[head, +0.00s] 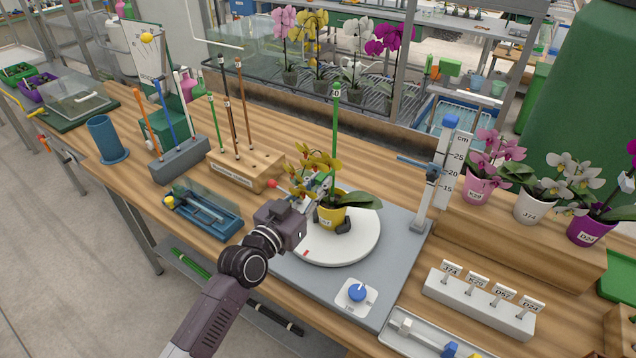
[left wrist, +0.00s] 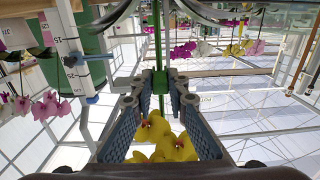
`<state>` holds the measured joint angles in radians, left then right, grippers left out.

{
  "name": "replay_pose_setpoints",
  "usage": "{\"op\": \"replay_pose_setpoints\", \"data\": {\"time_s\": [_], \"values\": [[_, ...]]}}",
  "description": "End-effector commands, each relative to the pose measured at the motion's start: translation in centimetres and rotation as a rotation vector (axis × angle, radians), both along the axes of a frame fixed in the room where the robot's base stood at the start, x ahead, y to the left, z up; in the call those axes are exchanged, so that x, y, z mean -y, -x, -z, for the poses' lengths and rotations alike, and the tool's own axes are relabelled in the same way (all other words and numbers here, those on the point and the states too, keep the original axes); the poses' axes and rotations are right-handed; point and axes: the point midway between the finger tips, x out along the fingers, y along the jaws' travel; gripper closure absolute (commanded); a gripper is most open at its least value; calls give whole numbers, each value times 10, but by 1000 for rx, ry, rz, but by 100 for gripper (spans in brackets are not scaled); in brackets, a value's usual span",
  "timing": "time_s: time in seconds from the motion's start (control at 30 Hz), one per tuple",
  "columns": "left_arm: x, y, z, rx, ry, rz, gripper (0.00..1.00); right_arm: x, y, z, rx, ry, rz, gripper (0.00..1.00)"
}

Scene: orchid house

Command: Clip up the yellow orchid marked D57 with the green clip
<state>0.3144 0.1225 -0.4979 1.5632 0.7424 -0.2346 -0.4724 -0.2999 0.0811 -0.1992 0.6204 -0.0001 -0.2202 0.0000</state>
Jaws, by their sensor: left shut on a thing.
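The yellow orchid (head: 314,163) stands in a yellow pot (head: 331,216) on the white turntable (head: 352,249); the pot's label is too small to read surely. A green stake (head: 336,135) tagged 20 rises upright from the pot. My left gripper (head: 322,184) reaches in beside the stake among the flowers. In the left wrist view its fingertips are shut on a small dark green piece, seemingly the green clip (left wrist: 160,82), at the green stake (left wrist: 158,40). Yellow blooms (left wrist: 165,145) show between the fingers. Whether the clip encloses the stem is hidden. My right gripper is out of view.
A height gauge (head: 437,180) with a blue slider stands right of the turntable. A label rack (head: 480,302) is at front right; potted orchids stand on a wooden step (head: 520,240). A stake holder (head: 246,168) and blue tray (head: 203,212) are left. A blue knob (head: 357,292) is in front.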

Motion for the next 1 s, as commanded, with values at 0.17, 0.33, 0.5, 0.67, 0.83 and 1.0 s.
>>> {"op": "replay_pose_setpoints", "data": {"time_s": [0.17,0.33,0.5,0.67,0.83,1.0], "values": [[0,0,1,0,-2,0,100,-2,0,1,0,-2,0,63],[0,0,1,0,-1,0,100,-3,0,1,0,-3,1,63],[1,-1,1,1,-1,0,100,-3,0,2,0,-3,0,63],[4,-5,2,0,0,0,100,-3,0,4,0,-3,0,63],[7,-9,1,0,1,0,100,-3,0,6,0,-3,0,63],[10,-13,2,0,0,0,100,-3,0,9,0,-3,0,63]]}}
